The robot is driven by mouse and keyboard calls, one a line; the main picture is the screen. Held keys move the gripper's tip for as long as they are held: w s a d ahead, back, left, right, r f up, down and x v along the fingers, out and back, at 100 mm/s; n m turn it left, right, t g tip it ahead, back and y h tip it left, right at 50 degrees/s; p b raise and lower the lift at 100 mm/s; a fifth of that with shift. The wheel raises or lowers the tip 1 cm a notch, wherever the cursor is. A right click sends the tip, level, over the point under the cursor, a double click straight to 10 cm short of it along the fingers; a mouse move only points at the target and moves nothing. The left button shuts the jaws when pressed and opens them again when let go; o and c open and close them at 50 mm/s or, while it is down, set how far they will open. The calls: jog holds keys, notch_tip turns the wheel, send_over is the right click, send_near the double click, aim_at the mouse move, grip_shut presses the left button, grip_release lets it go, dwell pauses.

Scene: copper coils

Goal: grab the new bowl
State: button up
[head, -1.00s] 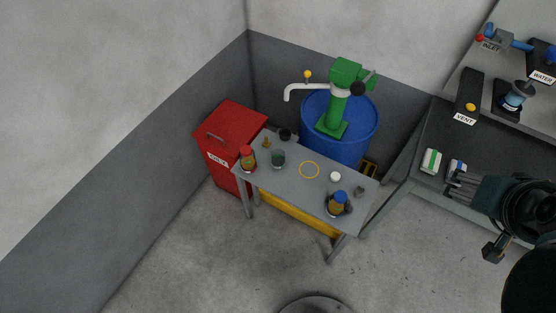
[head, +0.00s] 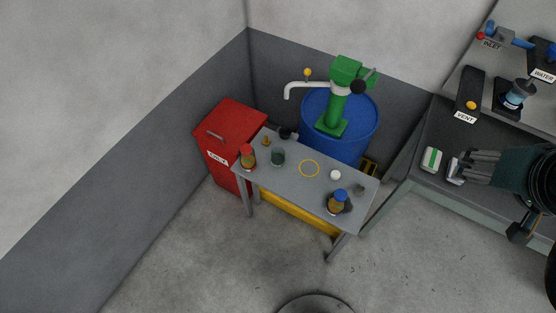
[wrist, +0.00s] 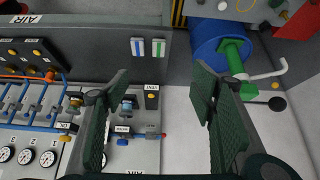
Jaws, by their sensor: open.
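No object is clearly marked as the new bowl. Another clear cylinder with blue fluid (head: 516,95) is mounted on the panel at the right. My gripper (head: 472,165) is at the right, over the grey bench, well away from the small table. In the wrist view my gripper (wrist: 160,82) is open, its two fingers wide apart with nothing between them.
A green-striped box (head: 431,160) and a blue-striped box (head: 455,172), partly hidden by my fingers, lie on the bench. The small table also carries a brown blue-capped bottle (head: 337,203) and a red-capped bottle (head: 248,157). Behind stands a blue drum (head: 352,145); left, a red bin (head: 228,130).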

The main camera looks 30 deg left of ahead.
jog(key=w+a+r+n+g+y+b, duration=0.1)
jog(key=w+a+r+n+g+b, duration=0.25)
jog(key=w+a, duration=0.6)
jog(key=n+g+h+b, duration=0.1)
jog(key=n+g+b, duration=0.35)
jog(key=n, duration=1.05)
send_over(278, 149)
jog(key=s+d, duration=0.1)
jog(key=s, duration=0.1)
notch_tip(278, 149, down, 4)
jog(key=t, duration=0.1)
notch_tip(278, 149, down, 48)
jog(key=shift+d+b, duration=0.15)
jog(key=shift+b, duration=0.3)
jog(key=shift+s+f, duration=0.1)
jog(key=shift+f, duration=1.1)
jog(key=shift+b, duration=0.3)
